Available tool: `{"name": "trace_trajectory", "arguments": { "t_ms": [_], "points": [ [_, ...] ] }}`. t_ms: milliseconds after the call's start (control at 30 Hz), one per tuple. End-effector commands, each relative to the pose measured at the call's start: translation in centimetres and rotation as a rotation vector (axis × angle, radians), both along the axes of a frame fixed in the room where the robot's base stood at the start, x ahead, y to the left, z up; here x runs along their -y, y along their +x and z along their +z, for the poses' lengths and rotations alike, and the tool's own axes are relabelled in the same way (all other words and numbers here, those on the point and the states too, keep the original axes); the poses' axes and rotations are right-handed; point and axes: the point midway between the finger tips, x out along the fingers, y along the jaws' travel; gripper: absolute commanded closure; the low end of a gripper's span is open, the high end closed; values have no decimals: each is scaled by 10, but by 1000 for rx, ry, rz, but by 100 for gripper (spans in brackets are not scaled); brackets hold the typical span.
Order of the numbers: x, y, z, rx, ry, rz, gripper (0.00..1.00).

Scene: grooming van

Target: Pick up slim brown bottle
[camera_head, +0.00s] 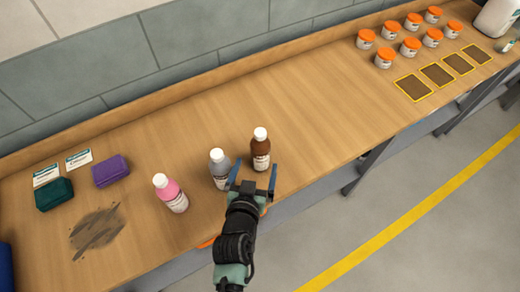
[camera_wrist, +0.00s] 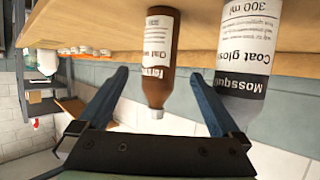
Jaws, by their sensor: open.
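The slim brown bottle (camera_head: 260,150) has a white cap and a white label, and stands upright on the wooden bench near its front edge. My gripper (camera_head: 252,178) is open and empty just in front of it. In the wrist view the brown bottle (camera_wrist: 158,65) appears upside down, between and beyond the two open fingers (camera_wrist: 160,98). No contact between fingers and bottle shows. A grey bottle (camera_head: 218,167) with a light cap stands close on its left; it also shows in the wrist view (camera_wrist: 245,65), right beside the right-hand finger.
A pink bottle (camera_head: 171,194) stands further left on the bench (camera_head: 310,110). A purple block (camera_head: 110,171), a green block (camera_head: 54,195) and a dark smear (camera_head: 97,232) lie at the left. Several orange-lidded jars (camera_head: 391,31) stand far right. The bench right of the brown bottle is clear.

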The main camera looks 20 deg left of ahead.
Motion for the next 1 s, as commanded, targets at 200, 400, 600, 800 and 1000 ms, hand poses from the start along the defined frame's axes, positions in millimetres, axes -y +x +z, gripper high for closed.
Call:
{"name": "trace_trajectory", "arguments": {
  "t_ms": [200,400,600,800,1000],
  "points": [
    [-4,18,-7,1,1,0,0],
    [-7,32,-13,1,0,0,0],
    [-12,56,-23,2,1,0,0],
    [-14,66,-27,1,1,0,0],
    [-14,65,-27,1,1,0,2]
  ]
}}
